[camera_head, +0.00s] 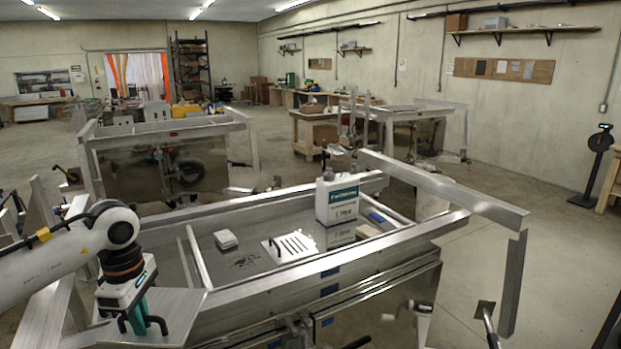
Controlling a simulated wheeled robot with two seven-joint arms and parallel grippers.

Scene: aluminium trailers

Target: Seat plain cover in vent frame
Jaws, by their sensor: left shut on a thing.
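My left gripper (138,324) is at the lower left, pointing down, with dark fingers around a teal piece. It is shut on what looks like the plain cover (182,308), a flat, bare grey plate just under the fingers. The teal piece looks like its grip, but the fingers partly hide it. I cannot tell whether the plate rests on the trailer's near left corner or hangs just above it. A white slotted plate (290,247) lies on the trailer bed. I cannot make out a vent frame for certain; the plate and gripper hide what is beneath.
The aluminium trailer's near rail (350,258) runs across the middle. In its bed are a white-and-green jug (337,200) and a small pale block (226,239). A raised beam (440,188) juts out at right. Open concrete floor (545,265) lies beyond it.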

